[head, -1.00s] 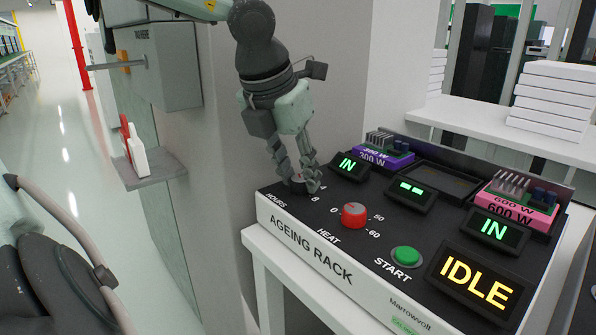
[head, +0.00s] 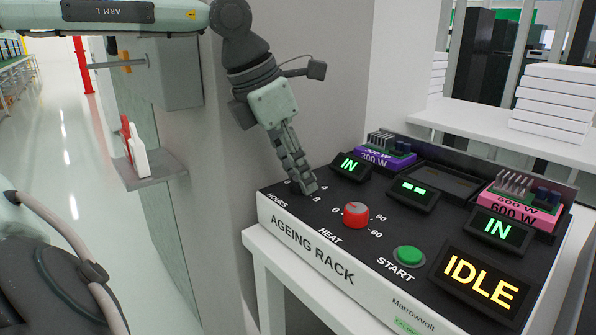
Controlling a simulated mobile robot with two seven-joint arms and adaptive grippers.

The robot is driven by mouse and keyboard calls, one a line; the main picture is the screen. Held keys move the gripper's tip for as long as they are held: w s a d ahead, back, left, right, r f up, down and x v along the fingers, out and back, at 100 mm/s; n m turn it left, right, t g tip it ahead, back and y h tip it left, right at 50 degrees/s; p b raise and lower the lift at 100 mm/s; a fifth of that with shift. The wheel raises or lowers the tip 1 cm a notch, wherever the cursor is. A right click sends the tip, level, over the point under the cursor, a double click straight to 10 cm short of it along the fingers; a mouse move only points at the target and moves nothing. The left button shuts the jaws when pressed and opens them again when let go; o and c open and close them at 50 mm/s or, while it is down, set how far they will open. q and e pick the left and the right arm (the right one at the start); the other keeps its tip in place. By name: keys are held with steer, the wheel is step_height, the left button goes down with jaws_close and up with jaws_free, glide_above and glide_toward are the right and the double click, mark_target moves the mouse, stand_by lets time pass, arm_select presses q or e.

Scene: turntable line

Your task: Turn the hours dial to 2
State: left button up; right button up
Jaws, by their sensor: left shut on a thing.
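The ageing rack (head: 312,254) is a black-topped panel with a white front on a white stand. The hours dial is at its left end, above the HOURS label (head: 278,201); my fingers hide it almost wholly. The marks 4 and 8 show beside it, but its pointer cannot be read. My left gripper (head: 303,187) reaches down from above and is shut on the hours dial. My right gripper is not in view.
A red heat dial (head: 356,215) sits close to the right of my fingers. A green start button (head: 409,257) and an IDLE display (head: 479,285) are farther right. A purple module (head: 386,152) and a pink module (head: 520,205) sit in the back slots. A grey pillar (head: 320,80) stands behind.

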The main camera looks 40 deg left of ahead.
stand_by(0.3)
arm_select(q)
steer(key=o, duration=1.1)
steer(key=shift+o, duration=0.2)
steer(key=v, duration=1.2)
